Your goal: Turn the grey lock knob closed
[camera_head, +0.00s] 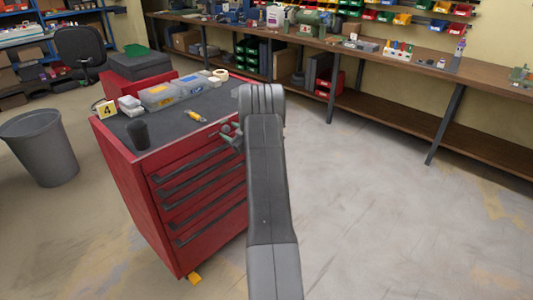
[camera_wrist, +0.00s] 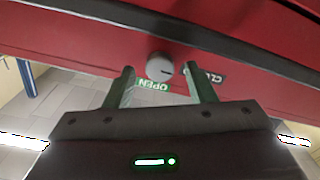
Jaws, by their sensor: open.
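The grey lock knob (camera_wrist: 159,67) is a small round knob on the red front of the tool cabinet (camera_head: 205,175). It carries a short dark pointer mark. A green OPEN label (camera_wrist: 153,86) lies just below it in the wrist view. A dark label starting with "CL" (camera_wrist: 216,77) lies to its right, partly hidden by a finger. My gripper (camera_wrist: 160,70) is open, with one finger on each side of the knob and visible gaps between. In the head view my gripper (camera_head: 230,133) is at the cabinet's top right corner, where the knob cannot be made out.
The cabinet top holds clear boxes (camera_head: 160,97), a yellow-handled tool (camera_head: 194,115), a dark cup (camera_head: 138,134) and a "4" card (camera_head: 106,109). A grey bin (camera_head: 40,145) stands left. A long workbench (camera_head: 400,62) runs behind. The floor at right is clear.

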